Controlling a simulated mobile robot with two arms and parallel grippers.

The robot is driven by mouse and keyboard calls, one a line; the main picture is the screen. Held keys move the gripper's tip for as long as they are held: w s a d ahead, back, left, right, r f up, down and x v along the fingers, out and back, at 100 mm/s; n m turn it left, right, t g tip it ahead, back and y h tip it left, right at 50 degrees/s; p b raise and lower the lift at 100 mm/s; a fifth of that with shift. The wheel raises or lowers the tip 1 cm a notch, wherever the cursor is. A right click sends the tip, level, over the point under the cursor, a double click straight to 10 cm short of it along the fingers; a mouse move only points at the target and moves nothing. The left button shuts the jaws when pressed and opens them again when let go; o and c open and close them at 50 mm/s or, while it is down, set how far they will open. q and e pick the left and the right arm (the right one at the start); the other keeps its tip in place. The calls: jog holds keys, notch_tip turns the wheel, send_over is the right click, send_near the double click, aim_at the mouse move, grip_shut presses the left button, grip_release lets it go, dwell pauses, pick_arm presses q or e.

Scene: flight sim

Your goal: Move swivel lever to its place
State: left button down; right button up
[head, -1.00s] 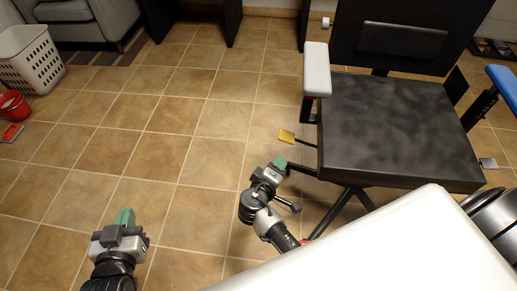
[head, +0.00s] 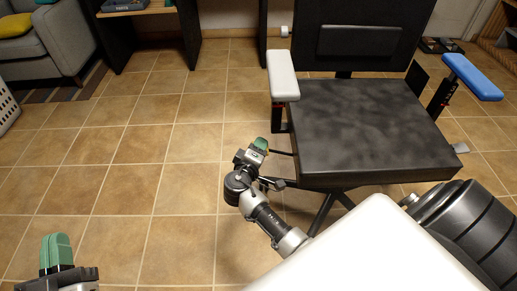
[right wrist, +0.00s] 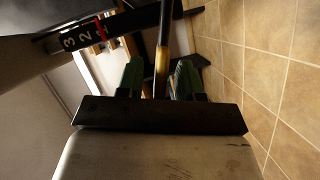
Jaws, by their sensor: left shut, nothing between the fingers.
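A black office chair (head: 365,130) stands right of centre in the head view. A lever with a yellow end juts from the left underside of its seat; in the right wrist view its yellow part (right wrist: 162,68) lies between my right gripper's fingers. My right gripper (head: 262,143) is at this lever in the head view and hides most of it. In the right wrist view, its green fingers stand apart on either side of the lever, with gaps. A grey paddle lever (head: 461,149) juts from the seat's right side. My left gripper (head: 56,248) is shut and empty, low at the left.
The chair has a white left armrest (head: 283,75) and a blue right armrest (head: 472,77). A grey sofa (head: 45,45) and a dark desk (head: 160,35) stand at the back left. The tiled floor (head: 110,170) between them and me is clear.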

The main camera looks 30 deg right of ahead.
jog(key=shift+w+d, duration=0.1)
jog(key=shift+d, duration=0.1)
grip_shut()
dwell(0.3)
